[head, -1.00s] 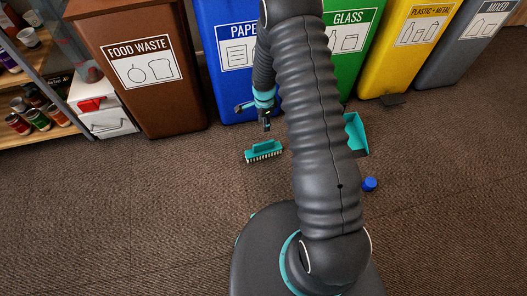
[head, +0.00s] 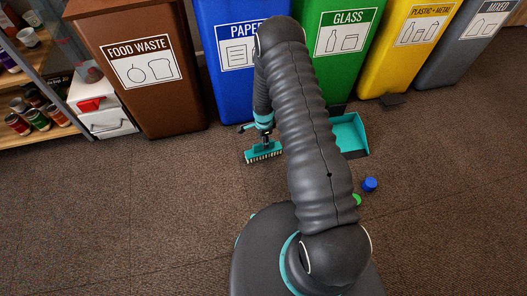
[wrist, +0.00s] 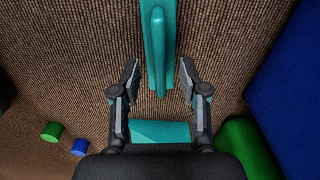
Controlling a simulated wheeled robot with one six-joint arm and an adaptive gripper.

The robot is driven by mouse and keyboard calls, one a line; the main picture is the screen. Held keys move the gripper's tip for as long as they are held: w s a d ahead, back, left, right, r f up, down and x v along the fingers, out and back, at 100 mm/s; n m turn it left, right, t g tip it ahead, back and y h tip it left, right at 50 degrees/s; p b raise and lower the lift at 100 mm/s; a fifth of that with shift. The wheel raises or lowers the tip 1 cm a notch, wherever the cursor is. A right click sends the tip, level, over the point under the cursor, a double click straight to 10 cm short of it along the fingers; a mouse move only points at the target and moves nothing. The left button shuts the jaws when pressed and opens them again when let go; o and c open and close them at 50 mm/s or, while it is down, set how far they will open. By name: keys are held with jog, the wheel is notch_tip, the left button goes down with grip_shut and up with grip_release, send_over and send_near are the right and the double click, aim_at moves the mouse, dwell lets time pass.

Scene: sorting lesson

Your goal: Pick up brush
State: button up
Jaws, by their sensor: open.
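The brush (head: 256,153) is teal with pale bristles and lies on the carpet in front of the paper bin in the head view. My gripper (head: 265,138) is just above it, partly hidden by my arm. In the wrist view the brush (wrist: 159,20) lies at the top middle, its raised handle pointing down the picture. My gripper (wrist: 160,72) is open there, one finger on each side of the handle end. I see no contact between fingers and handle. How far the fingers reach down beside it is unclear.
A teal dustpan (head: 349,132) lies right of my arm. A blue cap (head: 370,184) and a green cap (head: 356,200) lie on the carpet. The paper bin (head: 224,90) and glass bin (head: 340,75) stand close behind. Carpet to the left is clear.

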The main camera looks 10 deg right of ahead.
jog(key=shift+f, duration=1.7)
grip_shut()
jog(key=shift+r, duration=0.15)
